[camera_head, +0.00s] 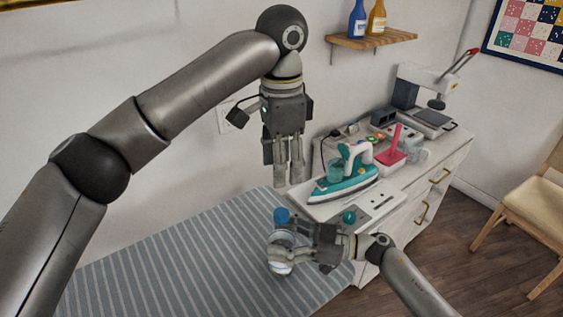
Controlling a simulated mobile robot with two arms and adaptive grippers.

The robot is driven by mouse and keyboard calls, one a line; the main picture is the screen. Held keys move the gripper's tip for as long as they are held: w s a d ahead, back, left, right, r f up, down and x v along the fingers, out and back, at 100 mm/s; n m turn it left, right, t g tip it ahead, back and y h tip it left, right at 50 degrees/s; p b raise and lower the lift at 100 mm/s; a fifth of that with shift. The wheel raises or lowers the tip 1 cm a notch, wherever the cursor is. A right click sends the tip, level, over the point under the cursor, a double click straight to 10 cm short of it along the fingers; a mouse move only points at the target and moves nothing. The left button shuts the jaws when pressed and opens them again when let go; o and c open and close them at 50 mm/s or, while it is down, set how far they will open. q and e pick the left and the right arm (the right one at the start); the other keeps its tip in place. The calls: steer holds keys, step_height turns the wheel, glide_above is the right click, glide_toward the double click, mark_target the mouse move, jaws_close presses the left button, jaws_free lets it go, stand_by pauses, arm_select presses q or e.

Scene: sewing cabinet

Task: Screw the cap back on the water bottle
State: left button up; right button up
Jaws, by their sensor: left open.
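The clear water bottle (276,238) stands upright or nearly so at the right end of the striped surface, partly hidden by my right gripper. A blue cap (281,216) shows at its top; I cannot tell whether it is seated on the threads. My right gripper (279,260) comes in from the lower right and its fingers close around the bottle's body. My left gripper (289,181) points straight down above the bottle and cap, a little to the right in the picture. It is open and empty, with a visible space between its fingertips and the cap.
The blue-striped ironing surface (190,262) is bare to the left. A teal iron (345,178) stands on the white cabinet (425,185) close right of my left gripper. A pink item (392,150) and a sewing machine (430,95) stand further back. A bottle shelf (372,38) hangs above.

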steer(key=shift+o, duration=0.8)
steer(key=shift+d, duration=0.1)
steer(key=s+d, duration=0.1)
steer(key=d, duration=1)
steer(key=shift+s+d, duration=0.35)
steer(key=shift+s, duration=0.05)
steer(key=shift+s, duration=0.1)
